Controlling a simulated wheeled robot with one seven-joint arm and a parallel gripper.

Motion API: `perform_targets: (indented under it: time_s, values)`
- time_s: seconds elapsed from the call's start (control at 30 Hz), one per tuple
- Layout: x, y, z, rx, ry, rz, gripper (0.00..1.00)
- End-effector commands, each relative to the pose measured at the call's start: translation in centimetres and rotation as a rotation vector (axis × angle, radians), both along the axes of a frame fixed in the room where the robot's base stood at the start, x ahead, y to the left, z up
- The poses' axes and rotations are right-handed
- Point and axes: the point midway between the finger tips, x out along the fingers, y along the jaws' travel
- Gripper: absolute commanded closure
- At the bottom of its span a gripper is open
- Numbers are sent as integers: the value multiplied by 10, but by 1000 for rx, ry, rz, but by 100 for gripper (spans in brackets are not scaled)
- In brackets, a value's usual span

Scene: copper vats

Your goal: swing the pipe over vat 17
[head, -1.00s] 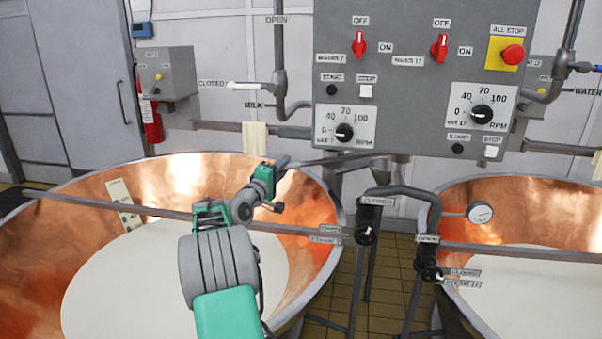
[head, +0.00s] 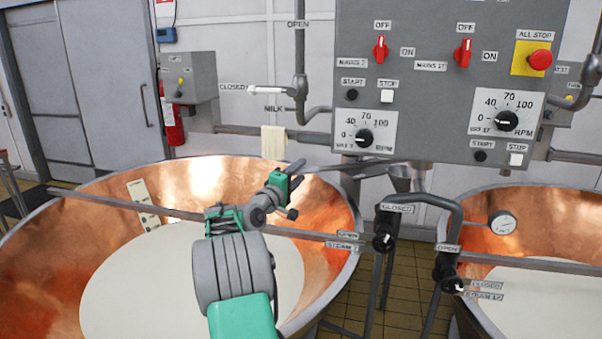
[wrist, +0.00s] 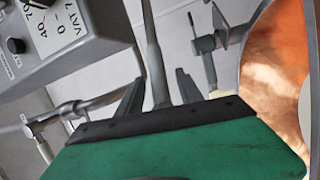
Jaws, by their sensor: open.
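The grey swing pipe (head: 345,163) runs left from under the control panel, over the rim of the left copper vat, vat 7 (head: 349,228). My gripper (head: 297,166) is above vat 7 at the pipe's left end. In the wrist view the pipe (wrist: 151,40) passes between my gripper's two dark fingers (wrist: 158,92), which stand apart with gaps on both sides. How far the pipe reaches between them in depth I cannot tell. Vat 17 (head: 478,225) is the copper vat at the right, holding pale liquid, with no pipe seen over it.
The control panel (head: 430,75) with switches and dials hangs above and behind the pipe. Valve pipes (head: 455,215) stand between the vats. A horizontal bar (head: 180,213) crosses vat 7 in front.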

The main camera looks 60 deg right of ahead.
Motion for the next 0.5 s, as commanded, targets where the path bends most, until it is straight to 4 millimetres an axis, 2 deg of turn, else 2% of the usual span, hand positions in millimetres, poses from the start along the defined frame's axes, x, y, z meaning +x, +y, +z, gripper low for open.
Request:
perform_targets:
  time_s: [0.1, 0.23, 0.33, 0.5]
  values:
    - [2, 27, -7, -1, 0, 5, 57]
    - [2, 49, -9, -2, -1, 4, 57]
    - [1, 58, -10, 0, 0, 2, 57]
    - [0, 60, -9, 0, 0, 1, 57]
